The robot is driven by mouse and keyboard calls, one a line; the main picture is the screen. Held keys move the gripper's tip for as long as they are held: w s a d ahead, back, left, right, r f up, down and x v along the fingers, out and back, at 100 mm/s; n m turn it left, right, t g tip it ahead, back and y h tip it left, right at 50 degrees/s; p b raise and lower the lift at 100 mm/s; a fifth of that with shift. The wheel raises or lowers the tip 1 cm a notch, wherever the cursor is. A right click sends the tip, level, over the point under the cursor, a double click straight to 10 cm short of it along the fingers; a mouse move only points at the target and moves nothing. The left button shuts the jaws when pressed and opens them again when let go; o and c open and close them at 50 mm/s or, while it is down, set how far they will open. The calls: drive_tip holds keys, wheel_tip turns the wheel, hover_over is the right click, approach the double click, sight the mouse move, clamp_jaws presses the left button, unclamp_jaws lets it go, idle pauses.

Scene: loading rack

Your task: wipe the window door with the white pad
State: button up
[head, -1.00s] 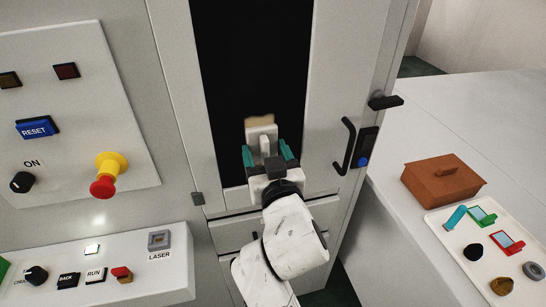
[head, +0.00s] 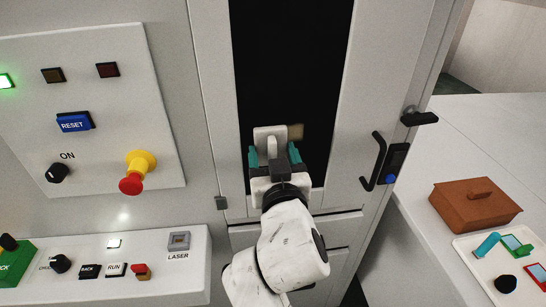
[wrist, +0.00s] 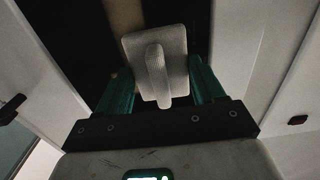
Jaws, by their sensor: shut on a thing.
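The white pad (head: 262,134) has a flat square plate and a raised grip. It is upright in front of the dark glass of the window door (head: 290,60), near the glass's lower end. My gripper (head: 273,155), with teal fingers, is shut on the pad. The wrist view shows the pad (wrist: 137,45) with its grip between the teal fingers. A tan patch (head: 297,131) shows on the glass just right of the pad, partly hidden by it. Whether the pad touches the glass I cannot tell.
The door's black handle (head: 373,162) and a blue-buttoned latch (head: 392,166) are to the right. A control panel (head: 100,100) with a red-yellow knob (head: 137,172) is at left. A white table (head: 500,140) at right carries a brown box (head: 474,204) and a tray (head: 470,246).

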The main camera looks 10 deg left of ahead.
drive_tip(key=shift+w+d+r+p, duration=0.1)
drive_tip(key=shift+w+d+p, duration=0.4)
drive_tip(key=shift+d, duration=0.65)
drive_tip(key=shift+w+d+r+p, duration=0.15)
drive_tip(key=shift+d+p, duration=0.5)
drive_tip(key=shift+d, duration=0.5)
drive_tip(key=shift+w+d+f+p, duration=0.1)
drive_tip(key=shift+w+d+p, duration=0.4)
drive_tip(key=shift+d, duration=0.65)
drive_tip(key=shift+s, duration=0.15)
drive_tip(key=v, duration=0.6)
drive_tip(key=shift+p, duration=0.45)
drive_tip(key=shift+r, duration=0.1)
drive_tip(key=v, duration=0.3)
